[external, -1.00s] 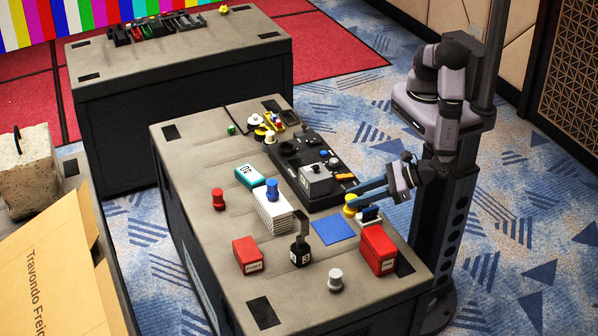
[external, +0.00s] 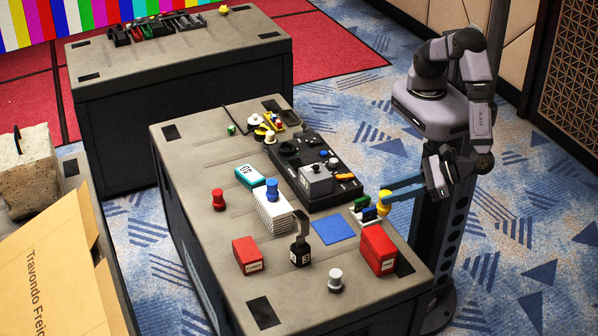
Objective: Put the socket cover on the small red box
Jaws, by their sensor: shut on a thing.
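My gripper (external: 388,196) has blue fingers and is shut on a yellow cap (external: 384,203), which looks like the socket cover. The cap appears held up near the right edge of the front table, beside a small rack with green and blue parts (external: 364,212). The smaller red box (external: 247,256) sits at the left front of the table with its top bare. A larger red box (external: 378,250) stands at the right edge, below the gripper in the picture. The fingertips' exact grip on the cap is too small to tell.
Similar caps stand on the table: red (external: 219,199), grey (external: 335,280), and blue (external: 272,190) on a white stack (external: 272,213). A black tool (external: 301,247) stands beside the smaller red box. A blue mat (external: 334,230) lies flat. A black tray (external: 318,172) holds a grey box.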

